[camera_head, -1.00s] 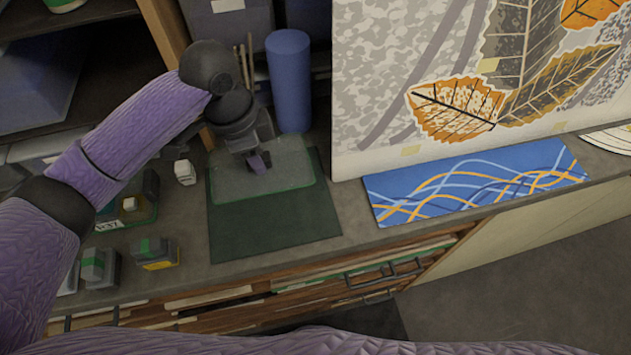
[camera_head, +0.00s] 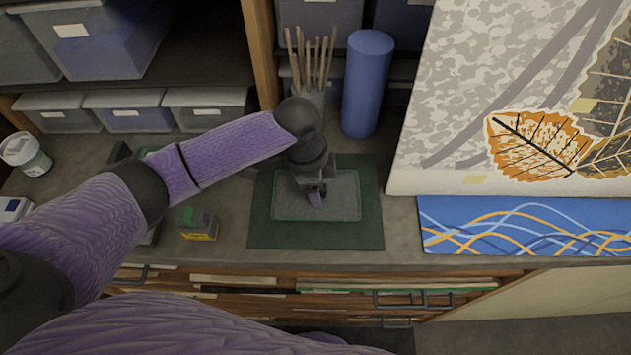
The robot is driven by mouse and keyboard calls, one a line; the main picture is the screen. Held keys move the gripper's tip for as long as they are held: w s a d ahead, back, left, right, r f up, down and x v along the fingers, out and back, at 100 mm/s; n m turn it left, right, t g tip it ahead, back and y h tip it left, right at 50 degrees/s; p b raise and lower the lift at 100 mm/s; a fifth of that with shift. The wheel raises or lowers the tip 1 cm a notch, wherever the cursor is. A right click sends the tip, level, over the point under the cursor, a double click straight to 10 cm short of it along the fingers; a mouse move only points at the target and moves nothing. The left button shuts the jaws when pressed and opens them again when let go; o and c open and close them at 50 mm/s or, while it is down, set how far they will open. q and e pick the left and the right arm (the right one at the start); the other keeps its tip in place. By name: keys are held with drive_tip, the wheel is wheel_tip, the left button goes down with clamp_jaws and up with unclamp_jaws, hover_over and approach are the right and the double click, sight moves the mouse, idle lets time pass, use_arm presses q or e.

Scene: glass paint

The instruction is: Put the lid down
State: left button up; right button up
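The lid (camera_head: 345,206) is a flat, see-through rectangle with rounded corners and a green edge. It lies level over the dark green mat (camera_head: 265,232) on the grey counter, within the mat's outline. I cannot tell for sure whether its underside touches the mat. My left gripper (camera_head: 316,196) points down at the middle of the lid and appears shut on it; the wrist hides part of the fingers and the lid's back edge. My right gripper is not in view.
A blue cylinder (camera_head: 366,85) and a pot of brushes (camera_head: 309,88) stand behind the mat. A leaf-patterned panel (camera_head: 450,120) and a blue wavy panel (camera_head: 525,226) are to the right. A small yellow-green block (camera_head: 199,226) sits left of the mat.

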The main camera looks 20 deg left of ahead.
use_arm(q)
drive_tip(key=shift+o, duration=0.3)
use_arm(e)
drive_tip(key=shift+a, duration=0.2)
use_arm(q)
drive_tip(key=shift+r, duration=0.2)
wheel_tip(320, 180, up, 12)
drive_tip(key=a+p, duration=0.1)
drive_tip(key=p, duration=0.1)
drive_tip(key=shift+s+a, duration=0.25)
drive_tip(key=shift+a, duration=0.1)
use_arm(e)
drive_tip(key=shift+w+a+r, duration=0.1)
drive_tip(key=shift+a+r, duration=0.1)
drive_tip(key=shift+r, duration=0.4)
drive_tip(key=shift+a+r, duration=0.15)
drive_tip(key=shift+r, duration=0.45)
use_arm(q)
drive_tip(key=shift+f, duration=0.15)
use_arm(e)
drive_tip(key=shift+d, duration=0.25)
